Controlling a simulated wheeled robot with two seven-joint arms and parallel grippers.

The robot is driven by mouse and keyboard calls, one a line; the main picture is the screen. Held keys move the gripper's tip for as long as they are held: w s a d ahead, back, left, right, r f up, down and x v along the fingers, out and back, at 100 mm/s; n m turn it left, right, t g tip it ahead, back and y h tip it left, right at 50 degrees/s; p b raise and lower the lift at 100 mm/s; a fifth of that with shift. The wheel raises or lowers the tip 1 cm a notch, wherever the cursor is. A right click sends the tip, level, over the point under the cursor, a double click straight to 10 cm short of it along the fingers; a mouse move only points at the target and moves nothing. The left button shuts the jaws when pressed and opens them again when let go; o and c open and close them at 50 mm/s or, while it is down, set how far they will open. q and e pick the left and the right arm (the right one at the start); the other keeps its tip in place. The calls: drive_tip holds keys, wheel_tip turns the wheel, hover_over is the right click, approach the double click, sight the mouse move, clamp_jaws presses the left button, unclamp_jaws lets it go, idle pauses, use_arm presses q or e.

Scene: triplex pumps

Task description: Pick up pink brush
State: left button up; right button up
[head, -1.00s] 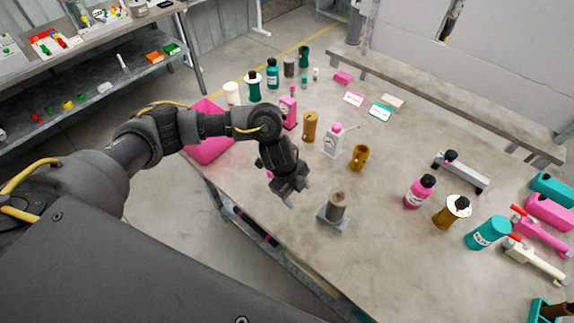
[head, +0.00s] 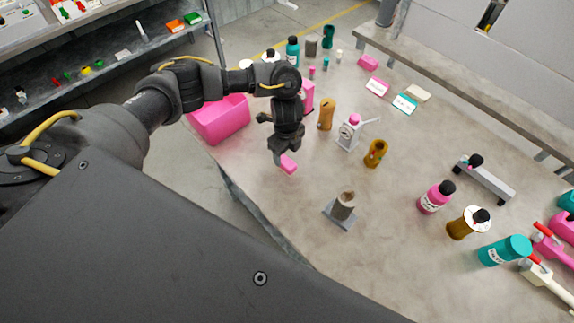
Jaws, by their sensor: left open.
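A small pink block-like piece (head: 288,164), likely the pink brush, shows right at the fingertips of my left gripper (head: 283,155) near the table's left edge. Most of it is hidden by the gripper, and I cannot tell whether it is touching the fingers. My left gripper is open and points down. My right gripper is not in view.
A pink bin (head: 220,120) stands at the table's left edge. A grey stand with a cylinder (head: 343,207) is to the right of the gripper. A brown bottle (head: 326,114), white dispenser (head: 349,133) and brown cup (head: 376,153) stand behind. The table's front middle is clear.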

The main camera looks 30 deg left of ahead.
sight(287, 161)
use_arm(q)
drive_tip(key=shift+f, duration=0.15)
wheel_tip(287, 161, down, 5)
drive_tip(key=shift+s+f+b, duration=0.1)
drive_tip(key=shift+b, duration=0.35)
use_arm(e)
drive_tip(key=shift+w+f, duration=0.1)
drive_tip(key=shift+f, duration=0.35)
use_arm(q)
drive_tip(key=c, duration=1.1)
drive_tip(key=shift+r, duration=0.2)
